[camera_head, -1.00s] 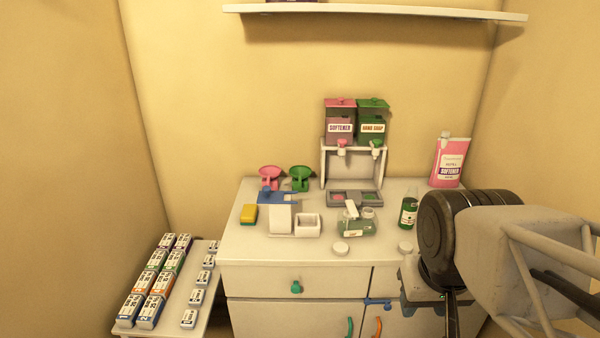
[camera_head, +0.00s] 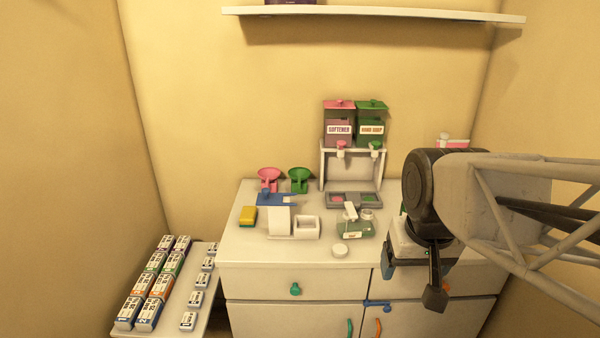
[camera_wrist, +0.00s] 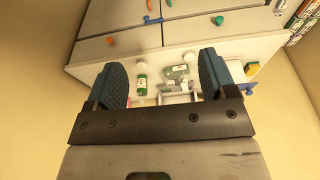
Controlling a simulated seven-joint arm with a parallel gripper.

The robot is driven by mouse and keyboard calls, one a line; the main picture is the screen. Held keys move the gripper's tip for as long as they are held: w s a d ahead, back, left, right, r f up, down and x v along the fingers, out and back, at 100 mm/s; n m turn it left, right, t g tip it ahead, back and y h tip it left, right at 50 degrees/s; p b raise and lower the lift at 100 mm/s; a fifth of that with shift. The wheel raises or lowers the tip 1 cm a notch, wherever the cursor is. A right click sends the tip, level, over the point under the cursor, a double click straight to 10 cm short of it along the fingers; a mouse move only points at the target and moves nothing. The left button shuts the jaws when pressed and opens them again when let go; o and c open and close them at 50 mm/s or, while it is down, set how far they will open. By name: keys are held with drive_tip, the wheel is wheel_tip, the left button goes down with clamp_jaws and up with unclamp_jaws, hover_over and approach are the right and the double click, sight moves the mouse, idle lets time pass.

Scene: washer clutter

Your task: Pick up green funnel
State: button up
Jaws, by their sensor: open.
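The green funnel (camera_head: 299,178) stands at the back left of the white counter, just right of a pink funnel (camera_head: 269,178) and behind a blue-topped white stand. My gripper (camera_wrist: 163,80) is open and empty in the wrist view, its two blue-padded fingers spread wide. In the head view my arm reaches in from the right, with the gripper over the counter's front right, well to the right of the green funnel. I cannot make out the green funnel in the wrist view.
A dispenser stand (camera_head: 324,165) with softener and hand soap is right of the funnels. A yellow sponge (camera_head: 248,215), white box (camera_head: 307,229), green-liquid container (camera_head: 354,230) and white lid (camera_head: 340,251) lie in front. A side table (camera_head: 174,325) holds several labelled boxes. A shelf (camera_head: 375,14) hangs above.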

drive_tip(key=w+a+r, duration=0.1)
drive_tip(key=w+r, duration=0.1)
drive_tip(key=w, duration=0.6)
drive_tip(key=w+a+r, duration=0.2)
drive_tip(key=w, duration=0.6)
drive_tip(key=g, duration=0.2)
hover_over(299, 179)
drive_tip(key=f, duration=1.8)
drive_tip(key=shift+s+d+f, duration=0.2)
drive_tip(key=shift+f, duration=0.05)
drive_tip(key=shift+w+a+f, duration=0.15)
drive_tip(key=shift+w+f, duration=0.05)
drive_tip(key=shift+w, duration=0.05)
drive_tip(key=shift+f, duration=1.35)
drive_tip(key=shift+f, duration=2.55)
